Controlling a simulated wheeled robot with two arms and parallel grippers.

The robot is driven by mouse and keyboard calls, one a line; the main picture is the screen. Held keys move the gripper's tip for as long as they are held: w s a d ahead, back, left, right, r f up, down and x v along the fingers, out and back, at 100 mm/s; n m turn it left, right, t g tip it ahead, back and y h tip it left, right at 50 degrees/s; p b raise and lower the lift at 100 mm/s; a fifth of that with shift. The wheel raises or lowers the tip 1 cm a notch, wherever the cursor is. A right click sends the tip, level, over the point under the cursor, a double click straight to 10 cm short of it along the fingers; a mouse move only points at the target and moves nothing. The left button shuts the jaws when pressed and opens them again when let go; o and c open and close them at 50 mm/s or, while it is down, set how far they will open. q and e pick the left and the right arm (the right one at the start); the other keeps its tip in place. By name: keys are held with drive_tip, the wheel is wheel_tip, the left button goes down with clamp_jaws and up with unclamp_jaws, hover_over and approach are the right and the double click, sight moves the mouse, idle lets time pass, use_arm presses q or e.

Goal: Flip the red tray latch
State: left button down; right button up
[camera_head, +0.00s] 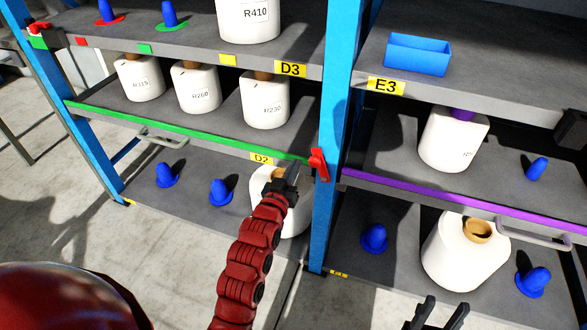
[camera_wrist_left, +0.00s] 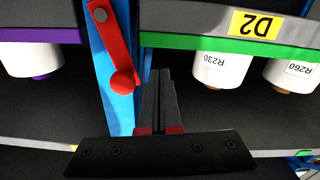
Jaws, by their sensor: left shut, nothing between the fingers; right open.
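The red latch (camera_head: 319,164) sits on the blue rack post at the end of the green-edged tray (camera_head: 200,134). In the left wrist view the red latch (camera_wrist_left: 118,50) hangs slightly tilted, with a round knob at its lower end. My left gripper (camera_head: 294,172) is shut and empty, close to the latch on its left in the head view. In the left wrist view its fingers (camera_wrist_left: 158,75) are together just beside the knob; I cannot tell whether they touch it. My right gripper (camera_head: 440,312) is open and empty at the bottom edge, in front of the lower right shelf.
The blue post (camera_head: 334,110) stands between the two bays. White bobbins (camera_head: 265,100) stand on the green-edged tray. A large bobbin (camera_head: 464,252) and blue cones (camera_head: 374,238) are on the lower right shelf. A purple-edged tray (camera_head: 450,201) has a grey handle. Another red latch (camera_head: 38,27) is at upper left.

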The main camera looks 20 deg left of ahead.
use_arm(q)
drive_tip(key=shift+s+d+r+p, duration=0.1)
drive_tip(key=shift+d+r+p, duration=0.1)
drive_tip(key=shift+d+p, duration=0.8)
drive_tip(key=shift+d+r+p, duration=0.2)
drive_tip(key=shift+d+p, duration=0.25)
drive_tip(key=shift+d, duration=1.05)
approach(314, 166)
drive_tip(key=shift+a, duration=0.8)
